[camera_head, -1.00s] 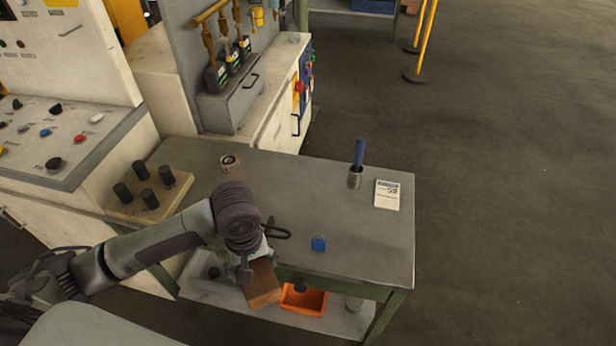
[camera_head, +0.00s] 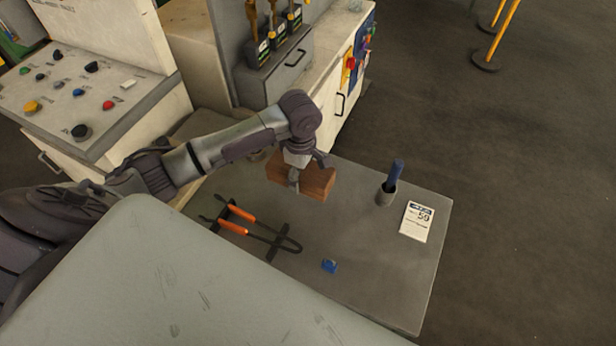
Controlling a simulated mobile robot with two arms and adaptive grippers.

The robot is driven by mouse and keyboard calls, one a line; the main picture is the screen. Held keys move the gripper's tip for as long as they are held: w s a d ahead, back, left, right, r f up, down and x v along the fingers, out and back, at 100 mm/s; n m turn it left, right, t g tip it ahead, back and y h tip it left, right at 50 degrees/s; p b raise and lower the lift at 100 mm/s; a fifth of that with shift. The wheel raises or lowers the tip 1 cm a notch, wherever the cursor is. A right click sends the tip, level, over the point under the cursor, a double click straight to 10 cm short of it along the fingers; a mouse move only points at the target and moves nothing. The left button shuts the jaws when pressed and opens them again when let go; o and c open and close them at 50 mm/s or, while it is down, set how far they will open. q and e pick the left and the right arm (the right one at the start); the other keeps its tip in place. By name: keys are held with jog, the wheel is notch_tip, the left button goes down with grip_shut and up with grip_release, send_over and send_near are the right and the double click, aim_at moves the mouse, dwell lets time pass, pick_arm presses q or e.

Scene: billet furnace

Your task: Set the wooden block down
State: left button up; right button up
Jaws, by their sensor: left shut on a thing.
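The wooden block (camera_head: 314,182) is a reddish-brown rectangular piece in the middle of the head view. My left gripper (camera_head: 297,178) is shut on it from above, at the block's left part. The block is over the far part of the grey workbench (camera_head: 350,225); I cannot tell whether its underside touches the top. My left arm reaches in from the left and hides part of the bench's far left. My right gripper is not in view.
Tongs with orange grips (camera_head: 235,222) lie on the bench left of centre. A small blue object (camera_head: 329,266) lies near the front. A control panel (camera_head: 85,95) is at left.

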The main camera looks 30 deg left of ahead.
aim_at(307, 169)
pick_arm(q)
jog(key=w, duration=0.1)
jog(key=w+f, duration=0.1)
jog(key=shift+w+a+f, duration=0.1)
jog(key=shift+w+f, duration=0.15)
jog(key=shift+w, duration=0.1)
jog(key=shift+w+f, duration=0.15)
jog(key=shift+w, duration=0.1)
jog(key=shift+f, duration=0.15)
notch_tip(307, 169, down, 3)
jog(key=shift+a+f+p, duration=0.1)
jog(key=shift+f+p, duration=0.05)
jog(key=shift+p, duration=0.15)
jog(key=shift+f, duration=0.25)
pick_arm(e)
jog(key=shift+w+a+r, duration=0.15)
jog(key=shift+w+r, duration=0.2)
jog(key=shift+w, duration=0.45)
pick_arm(q)
jog(key=o, duration=1.6)
jog(key=shift+f, duration=0.1)
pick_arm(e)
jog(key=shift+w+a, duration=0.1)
